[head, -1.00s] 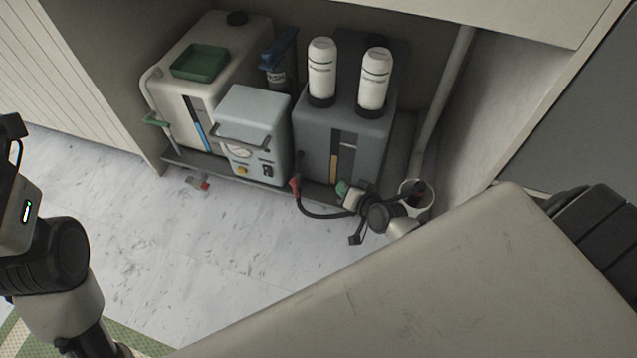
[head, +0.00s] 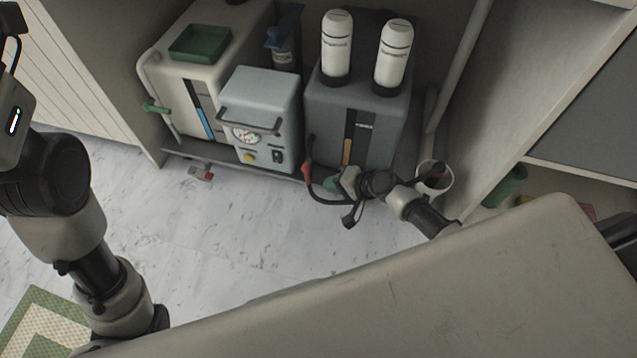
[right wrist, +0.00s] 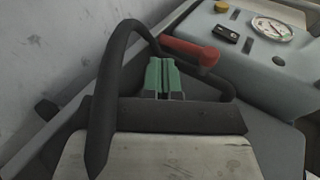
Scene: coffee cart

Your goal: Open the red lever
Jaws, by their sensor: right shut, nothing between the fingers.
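The red lever (head: 307,172) sits low at the front left edge of the dark grey tank unit (head: 355,120). In the right wrist view the red lever (right wrist: 190,51) lies across, just beyond the green fingertips. My right gripper (head: 333,184), with green fingertips, is just to the right of the lever in the head view. In the right wrist view my right gripper (right wrist: 163,76) is shut with nothing between its fingertips. I cannot tell whether it touches the lever. My left arm is at the left edge of the head view; its fingertips are outside the picture.
A pale blue box with a gauge (head: 258,118) and a cream tank (head: 190,95) stand left of the grey unit. A black hose or cable (right wrist: 118,65) loops around the right gripper. A small red-handled part (head: 203,174) lies low at left. The front floor is clear.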

